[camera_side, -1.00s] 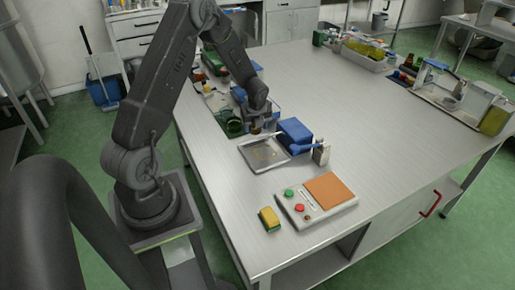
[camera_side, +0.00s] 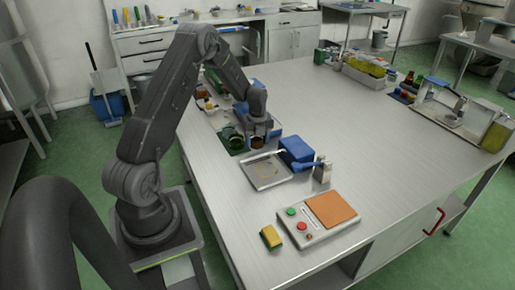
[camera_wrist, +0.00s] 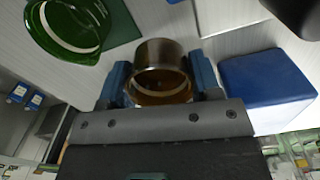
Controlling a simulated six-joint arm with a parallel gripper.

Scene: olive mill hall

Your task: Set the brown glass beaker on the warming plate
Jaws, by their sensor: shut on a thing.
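The brown glass beaker (camera_side: 257,142) is between the fingers of my gripper (camera_side: 262,133), which is shut on it. In the wrist view the beaker (camera_wrist: 160,58) sits upright between two blue finger pads (camera_wrist: 160,82). I cannot tell how far its base is above the table. The warming plate (camera_side: 331,210) is a light unit with an orange-brown top and green and red buttons, at the near end of the table. Its top is bare. My gripper is well behind it and to its left.
A green glass vessel (camera_side: 232,137) on a dark green mat is close left of my gripper. A metal tray (camera_side: 265,172), a blue box (camera_side: 297,150) and a small dispenser (camera_side: 322,169) lie towards the warming plate. A yellow-green sponge (camera_side: 270,237) is beside the plate.

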